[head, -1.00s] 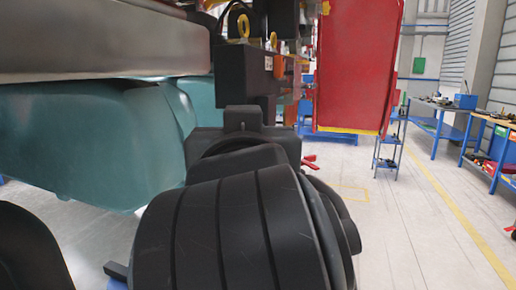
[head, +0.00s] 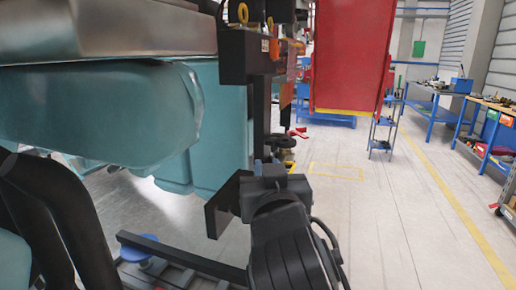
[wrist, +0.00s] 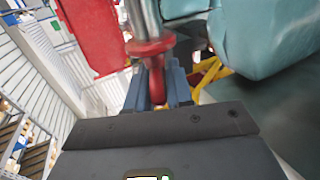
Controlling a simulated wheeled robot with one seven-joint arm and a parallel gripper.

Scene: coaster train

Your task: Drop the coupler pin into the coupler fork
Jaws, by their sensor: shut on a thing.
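In the wrist view, the coupler pin (wrist: 150,47) shows as a bright metal shaft with a red collar and a red grip end. My gripper (wrist: 156,78) is shut on the red end, with the metal shaft pointing away from the fingers. In the head view my arm blocks the sight of the fingers and the pin. I cannot clearly pick out the coupler fork in either view.
A teal coaster car body (head: 100,108) under a metal beam (head: 100,32) fills the left. A dark block with yellow eyebolts (head: 246,55) and a red panel (head: 348,55) hang ahead. Blue workbenches (head: 432,115) stand at right.

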